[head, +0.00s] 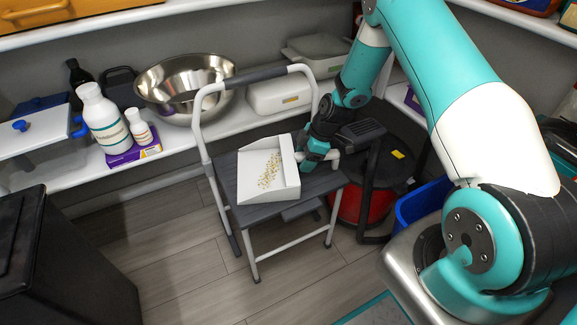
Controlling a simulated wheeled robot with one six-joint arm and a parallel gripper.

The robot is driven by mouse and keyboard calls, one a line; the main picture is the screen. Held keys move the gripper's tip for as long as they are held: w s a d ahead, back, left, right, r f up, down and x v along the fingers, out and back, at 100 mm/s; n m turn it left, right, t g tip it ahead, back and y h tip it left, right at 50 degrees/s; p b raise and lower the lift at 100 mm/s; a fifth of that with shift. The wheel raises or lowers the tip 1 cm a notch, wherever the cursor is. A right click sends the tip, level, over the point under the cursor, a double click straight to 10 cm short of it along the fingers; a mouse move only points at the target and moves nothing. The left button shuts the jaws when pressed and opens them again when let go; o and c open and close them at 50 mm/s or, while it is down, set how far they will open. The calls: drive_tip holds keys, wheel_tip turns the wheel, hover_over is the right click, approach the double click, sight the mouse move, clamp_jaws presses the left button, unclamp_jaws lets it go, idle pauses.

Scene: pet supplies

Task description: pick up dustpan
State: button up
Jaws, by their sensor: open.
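The white dustpan (256,184) lies on the dark grey top of a small step stool (226,172). Tan crumbs are scattered on its pan, and its raised back wall is on the right side. My gripper (312,160) is at the right edge of the dustpan, low over the stool top. It is open; its fingertips are small here, and I cannot tell whether they touch the dustpan. The dustpan's handle is not clearly visible and may be hidden by my gripper.
The stool's grey rail (204,130) arches behind the dustpan. A steel bowl (186,82), white bottles (101,118) and a white box (281,96) stand on the shelf behind. A red and black vacuum (352,203) stands close right of the stool. Floor in front is clear.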

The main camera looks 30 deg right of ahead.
drive_tip(key=c, duration=1.1)
wheel_tip(320, 180, up, 10)
drive_tip(key=shift+r+p, duration=0.1)
drive_tip(key=shift+p, duration=1.1)
